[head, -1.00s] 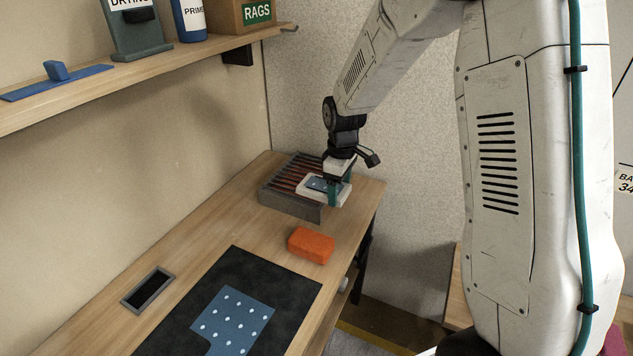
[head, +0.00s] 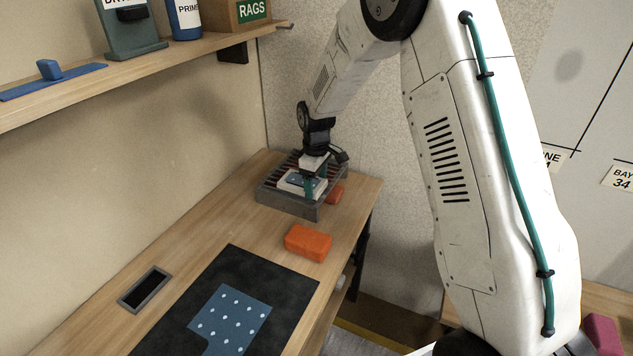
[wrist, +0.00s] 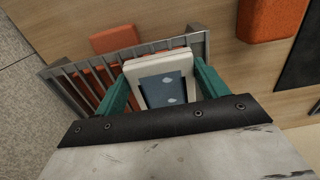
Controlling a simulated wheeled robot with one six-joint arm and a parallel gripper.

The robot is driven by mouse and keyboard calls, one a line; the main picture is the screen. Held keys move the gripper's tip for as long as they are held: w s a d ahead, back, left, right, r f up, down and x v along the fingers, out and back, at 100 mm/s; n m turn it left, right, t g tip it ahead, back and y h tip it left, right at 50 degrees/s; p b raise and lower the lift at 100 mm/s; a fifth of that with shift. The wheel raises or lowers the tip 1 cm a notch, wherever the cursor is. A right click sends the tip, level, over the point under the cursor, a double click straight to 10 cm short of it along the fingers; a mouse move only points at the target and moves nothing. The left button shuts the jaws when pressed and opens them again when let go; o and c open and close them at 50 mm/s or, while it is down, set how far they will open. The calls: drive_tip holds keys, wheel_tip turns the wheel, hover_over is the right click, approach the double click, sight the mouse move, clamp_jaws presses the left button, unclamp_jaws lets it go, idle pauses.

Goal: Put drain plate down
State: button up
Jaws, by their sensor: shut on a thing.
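A pale, flat, rounded-corner plate (head: 288,185), apparently the drain plate, is between the two teal fingers of my gripper (head: 305,186). In the wrist view the plate (wrist: 179,62) has one finger against each side. My gripper is shut on the plate, over a grey slatted rack (head: 287,206) at the far end of the bench. I cannot tell whether the plate touches the slats. In the wrist view the rack (wrist: 60,88) is partly hidden by the plate and fingers.
An orange block (head: 308,243) lies in front of the rack. Another orange block (head: 335,193) is beside the rack. A black mat (head: 290,285) with a dotted blue sheet (head: 232,318) and a grey-framed slot (head: 146,289) are nearer. A loaded shelf (head: 150,75) hangs at left.

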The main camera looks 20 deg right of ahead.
drive_tip(key=o, duration=1.1)
drive_tip(key=shift+f, duration=0.1)
drive_tip(key=shift+c, duration=0.2)
wheel_tip(320, 180, up, 11)
drive_tip(key=s+r+m, duration=0.2)
drive_tip(key=s+r, duration=0.7)
drive_tip(key=r, duration=0.1)
drive_tip(key=s+d+r+m, duration=0.1)
drive_tip(key=s+m, duration=0.2)
drive_tip(key=s, duration=1.3)
drive_tip(key=s+d+r+m+t, duration=0.1)
drive_tip(key=s+m, duration=0.3)
drive_tip(key=s, duration=1.2)
drive_tip(key=shift+r, duration=0.75)
